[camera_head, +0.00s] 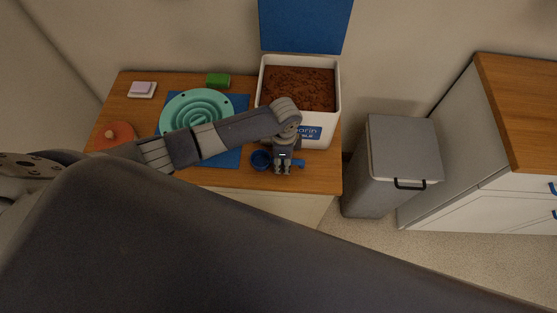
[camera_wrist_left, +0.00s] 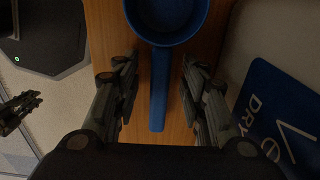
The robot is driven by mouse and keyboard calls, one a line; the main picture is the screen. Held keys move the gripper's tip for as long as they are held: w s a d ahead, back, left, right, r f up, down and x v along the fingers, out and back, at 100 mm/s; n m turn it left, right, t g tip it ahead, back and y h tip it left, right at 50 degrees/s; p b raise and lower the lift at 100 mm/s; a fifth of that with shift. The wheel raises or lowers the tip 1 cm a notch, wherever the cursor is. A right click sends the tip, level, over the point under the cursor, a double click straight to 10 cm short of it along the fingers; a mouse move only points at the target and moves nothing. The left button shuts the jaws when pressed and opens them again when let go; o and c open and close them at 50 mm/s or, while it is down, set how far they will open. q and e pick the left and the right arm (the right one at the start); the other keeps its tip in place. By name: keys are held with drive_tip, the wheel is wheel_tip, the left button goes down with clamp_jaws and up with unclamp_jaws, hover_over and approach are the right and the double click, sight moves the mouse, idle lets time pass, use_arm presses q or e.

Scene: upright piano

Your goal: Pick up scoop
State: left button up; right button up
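The blue scoop (camera_head: 261,160) lies on the wooden table top near its front right edge. Its round cup is left of my left gripper (camera_head: 282,170) in the head view, and its handle end shows on the right. In the left wrist view the scoop's handle (camera_wrist_left: 159,95) runs between the two fingers of my left gripper (camera_wrist_left: 160,68). The fingers stand apart, with a visible gap to the handle on each side. A small dark gripper, apparently my right one (camera_wrist_left: 18,108), shows at the left edge of the wrist view; its opening is unclear.
A white container (camera_head: 315,130) of brown granules, its blue lid raised, stands right behind the left gripper. A teal slow-feeder bowl (camera_head: 173,107) on a blue mat (camera_head: 233,156), a green block (camera_head: 218,80) and a sponge (camera_head: 142,89) are farther left. A grey bin (camera_head: 385,190) stands right of the table.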

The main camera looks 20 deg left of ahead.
use_arm(q)
clamp_jaws()
drive_tip(key=shift+r, duration=0.15)
drive_tip(key=shift+r, duration=0.55)
wheel_tip(320, 180, up, 2)
drive_tip(key=s+d+r+b, duration=0.1)
drive_tip(key=s+d, duration=0.9)
drive_tip(key=s, duration=0.2)
drive_tip(key=shift+s+r+b, duration=0.2)
drive_tip(key=shift+r+b, duration=0.1)
drive_tip(key=shift+b, duration=0.1)
